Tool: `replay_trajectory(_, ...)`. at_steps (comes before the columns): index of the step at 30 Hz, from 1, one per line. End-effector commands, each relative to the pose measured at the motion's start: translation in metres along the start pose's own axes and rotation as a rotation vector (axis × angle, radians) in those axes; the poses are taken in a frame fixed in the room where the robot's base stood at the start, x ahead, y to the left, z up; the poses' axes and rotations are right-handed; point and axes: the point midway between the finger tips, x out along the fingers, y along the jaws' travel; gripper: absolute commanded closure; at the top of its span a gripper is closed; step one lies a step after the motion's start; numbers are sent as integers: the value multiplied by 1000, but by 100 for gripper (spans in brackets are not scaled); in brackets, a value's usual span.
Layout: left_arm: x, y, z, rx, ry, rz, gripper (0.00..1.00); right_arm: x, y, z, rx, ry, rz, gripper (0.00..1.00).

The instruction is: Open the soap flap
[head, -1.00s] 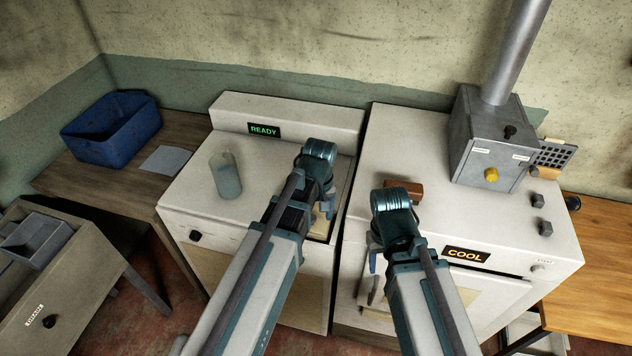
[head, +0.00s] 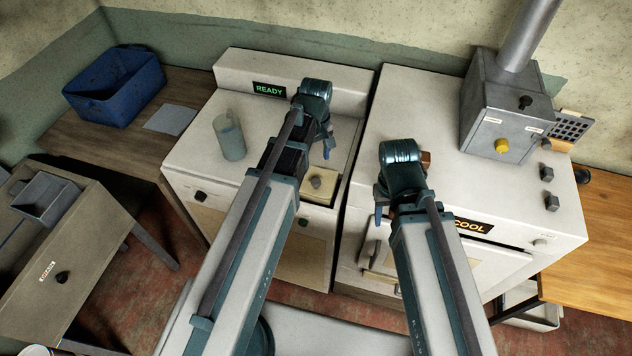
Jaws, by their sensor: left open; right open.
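The white machine (head: 200,150) with the green READY sign has a small cream flap (head: 318,186) with a knob at the front right of its top. It looks like the soap flap and appears to lie flat, though my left arm hides part of its left side. My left gripper (head: 326,138) is open, pointing down behind the flap over the machine top, apart from it in the picture. My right gripper (head: 379,218) is open and empty near the front left of the neighbouring machine with the COOL sign (head: 474,227); my arm partly hides it.
A translucent cup (head: 229,138) stands on the machine top, left of my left arm. A blue bin (head: 113,88) sits on the wooden table at left. A narrow gap separates the machines.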

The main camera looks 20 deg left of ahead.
Motion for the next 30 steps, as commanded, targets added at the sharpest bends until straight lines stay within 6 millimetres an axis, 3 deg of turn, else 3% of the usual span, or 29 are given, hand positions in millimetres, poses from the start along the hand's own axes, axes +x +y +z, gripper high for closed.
replay_trajectory(1, 15, 0, 0, 0, 0, 0, 31, 14, -1, -1, -2, 0, 0, 50)
replay_trajectory(18, 94, 0, 0, 1, 0, 0, 31, 93, -9, -6, -4, 0, 1, 50)
replay_trajectory(24, 107, 0, 0, 1, 0, 0, 31, 106, -10, -6, -4, 0, 1, 50)
replay_trajectory(30, 106, 0, 0, 1, 0, 0, 31, 106, -10, -6, -4, 0, 1, 50)
